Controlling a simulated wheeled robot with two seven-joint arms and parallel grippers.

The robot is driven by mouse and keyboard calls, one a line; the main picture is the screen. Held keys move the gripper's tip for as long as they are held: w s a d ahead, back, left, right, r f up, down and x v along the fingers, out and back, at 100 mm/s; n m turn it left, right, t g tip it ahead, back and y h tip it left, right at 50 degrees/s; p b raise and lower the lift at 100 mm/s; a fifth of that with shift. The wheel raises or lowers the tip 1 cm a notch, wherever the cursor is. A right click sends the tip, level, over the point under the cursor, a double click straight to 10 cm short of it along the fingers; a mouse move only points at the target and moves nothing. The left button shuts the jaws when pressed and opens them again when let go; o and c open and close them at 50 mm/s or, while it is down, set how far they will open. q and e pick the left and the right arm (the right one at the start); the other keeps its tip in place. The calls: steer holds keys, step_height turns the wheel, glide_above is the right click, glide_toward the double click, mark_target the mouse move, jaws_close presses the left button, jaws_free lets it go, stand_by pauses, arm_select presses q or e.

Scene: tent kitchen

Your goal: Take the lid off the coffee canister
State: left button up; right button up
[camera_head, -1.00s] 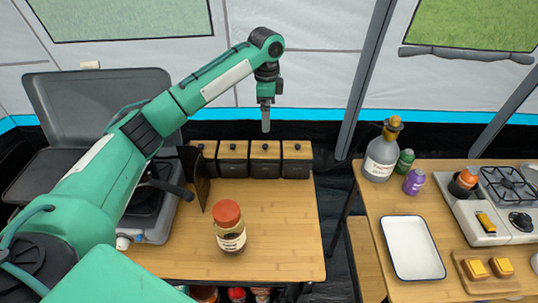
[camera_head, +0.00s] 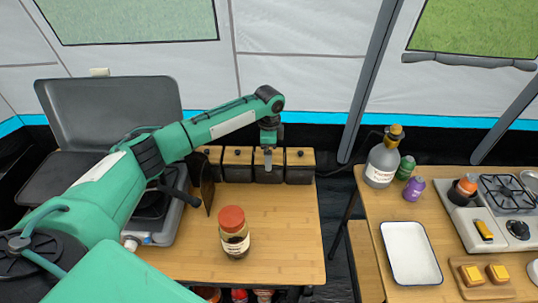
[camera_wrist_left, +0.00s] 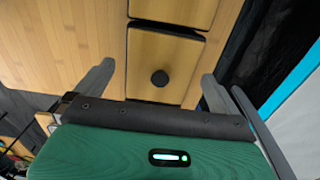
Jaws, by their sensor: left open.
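A row of several dark canisters with wooden lids stands at the back of the wooden table; I cannot read which holds coffee. My left gripper (camera_head: 268,160) is over the third canister from the left (camera_head: 269,176), hiding part of its lid. In the left wrist view, a square wooden lid (camera_wrist_left: 145,55) with a round black knob (camera_wrist_left: 159,78) lies between the open fingers of my left gripper (camera_wrist_left: 157,72). The fingers look apart from the knob, and nothing is held. A neighbouring lid (camera_wrist_left: 180,10) shows beyond it. My right gripper is not in view.
A jar with a red lid (camera_head: 231,217) stands on the front of the table (camera_head: 285,230). An open camp stove (camera_head: 110,110) is at left. A second table at right holds a bottle (camera_head: 382,162), a white tray (camera_head: 410,252) and a burner (camera_head: 500,210).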

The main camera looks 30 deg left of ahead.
arm_select(q)
steer(key=shift+f, duration=0.5)
steer(key=shift+c, duration=0.2)
steer(key=c, duration=0.9)
steer(key=shift+r, duration=0.1)
